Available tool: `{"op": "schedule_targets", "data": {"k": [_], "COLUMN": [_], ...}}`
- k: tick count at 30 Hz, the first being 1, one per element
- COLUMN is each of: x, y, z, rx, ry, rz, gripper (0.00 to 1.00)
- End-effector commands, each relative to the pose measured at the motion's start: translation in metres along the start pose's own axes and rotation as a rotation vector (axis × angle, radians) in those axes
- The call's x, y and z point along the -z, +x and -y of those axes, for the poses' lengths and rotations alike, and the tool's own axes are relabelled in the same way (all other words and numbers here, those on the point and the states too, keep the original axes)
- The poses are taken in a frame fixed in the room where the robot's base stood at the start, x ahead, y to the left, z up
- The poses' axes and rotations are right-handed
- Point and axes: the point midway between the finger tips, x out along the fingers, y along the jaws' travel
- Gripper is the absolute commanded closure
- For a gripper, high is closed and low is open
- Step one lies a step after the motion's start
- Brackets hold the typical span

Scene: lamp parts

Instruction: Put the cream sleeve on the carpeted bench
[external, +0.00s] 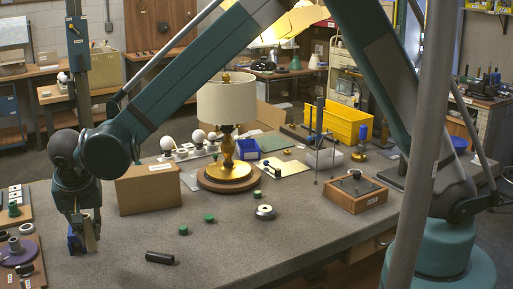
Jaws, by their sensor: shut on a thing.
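My gripper (84,236) hangs pointing down at the left of the external view. It is shut on the cream sleeve (92,237), a small pale upright piece partly hidden by the fingers. A blue patch shows beside the sleeve; I cannot tell whether it is part of the gripper. The carpeted bench (235,255) is the wide grey speckled surface across the middle. The sleeve appears over its left part, near the wooden boards; I cannot tell whether it touches the surface.
A black cylinder (160,258) lies right of the gripper. Several green caps, including one (183,230), and a round metal piece (265,212) lie mid-bench. A cardboard box (148,190) and a lamp (227,105) stand behind. Left boards hold small parts. The front middle is clear.

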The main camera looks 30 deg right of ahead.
Motion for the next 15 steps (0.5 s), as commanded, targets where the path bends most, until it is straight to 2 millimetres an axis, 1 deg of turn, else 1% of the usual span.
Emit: {"op": "schedule_targets", "data": {"k": [5,12,15], "x": [-0.004,-0.017,-0.021], "y": [0.011,0.042,0.051], "z": [0.000,-0.001,-0.001], "rx": [0.000,0.000,0.000], "ry": [0.000,0.000,0.000], "rz": [0.000,0.000,0.000], "gripper": [0.98,0.98,0.98]}}
